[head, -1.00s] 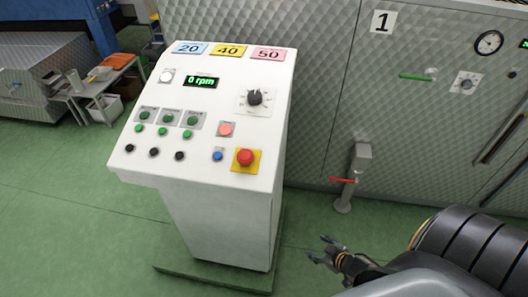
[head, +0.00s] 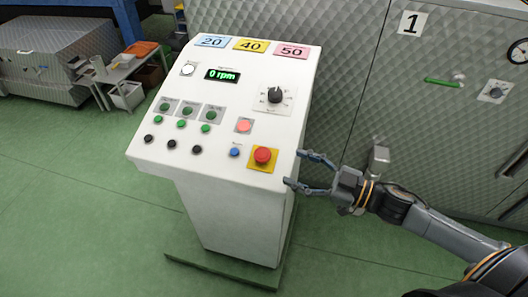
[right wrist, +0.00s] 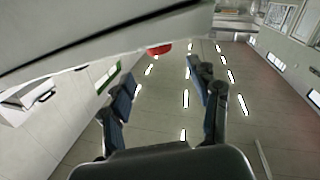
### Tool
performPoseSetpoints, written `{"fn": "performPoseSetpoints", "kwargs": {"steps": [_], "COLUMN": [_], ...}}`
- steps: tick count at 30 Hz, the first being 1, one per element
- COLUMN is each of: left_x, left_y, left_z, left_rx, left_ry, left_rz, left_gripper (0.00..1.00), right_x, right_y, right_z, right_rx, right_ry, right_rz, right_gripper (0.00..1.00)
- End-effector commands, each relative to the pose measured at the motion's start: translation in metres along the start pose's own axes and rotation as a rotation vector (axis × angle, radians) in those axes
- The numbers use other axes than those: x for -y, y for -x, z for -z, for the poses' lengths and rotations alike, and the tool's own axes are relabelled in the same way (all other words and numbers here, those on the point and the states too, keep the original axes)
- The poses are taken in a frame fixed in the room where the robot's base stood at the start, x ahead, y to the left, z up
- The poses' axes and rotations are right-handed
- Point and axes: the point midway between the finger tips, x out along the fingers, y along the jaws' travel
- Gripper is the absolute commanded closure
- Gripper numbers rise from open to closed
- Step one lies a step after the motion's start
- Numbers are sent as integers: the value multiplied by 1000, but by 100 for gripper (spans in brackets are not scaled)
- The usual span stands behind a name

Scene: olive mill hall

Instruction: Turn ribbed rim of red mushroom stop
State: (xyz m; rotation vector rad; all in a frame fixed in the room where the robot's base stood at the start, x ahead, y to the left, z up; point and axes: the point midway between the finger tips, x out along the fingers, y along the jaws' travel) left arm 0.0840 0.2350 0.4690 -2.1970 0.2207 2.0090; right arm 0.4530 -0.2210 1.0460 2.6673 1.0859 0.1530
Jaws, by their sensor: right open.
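The red mushroom stop (head: 262,156) sits on a yellow square plate at the lower right corner of the white console's sloped panel (head: 222,140). My right gripper (head: 295,168) is open and empty at the console's right edge, a short way right of the stop, with its fingers pointing left. In the right wrist view the red stop (right wrist: 159,49) shows partly past the edge of the console, ahead of the spread fingers (right wrist: 160,85). The ribs of the rim are too small to make out. My left gripper is not in view.
A blue button (head: 234,152) and a lit red button (head: 244,125) are close to the stop. A rotary knob (head: 275,95) is above it. The display (head: 222,76) reads 0 rpm.

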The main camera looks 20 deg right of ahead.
Motion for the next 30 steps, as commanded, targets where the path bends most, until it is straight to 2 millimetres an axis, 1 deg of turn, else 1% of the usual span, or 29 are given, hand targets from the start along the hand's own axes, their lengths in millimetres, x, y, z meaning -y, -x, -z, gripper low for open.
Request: {"fn": "performPoseSetpoints", "kwargs": {"steps": [1,9,15,18,21,29,30], "left_x": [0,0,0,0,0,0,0], "left_y": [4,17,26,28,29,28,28], "left_z": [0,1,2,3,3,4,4], "left_rx": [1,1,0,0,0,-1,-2], "left_ry": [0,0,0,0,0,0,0], "left_rz": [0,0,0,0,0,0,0], "left_gripper": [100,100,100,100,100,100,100], "right_x": [-2,-2,-2,-1,-1,0,0], "right_y": [-9,-54,-82,-91,-96,-97,-97], "right_z": [4,5,3,2,1,0,0], "right_rx": [-5,-5,-3,-1,0,1,1], "right_ry": [4,2,2,1,2,2,2], "right_rz": [0,-2,-2,-1,-1,-1,-1], "right_gripper": [38,38,38,38,38,38,43]}}
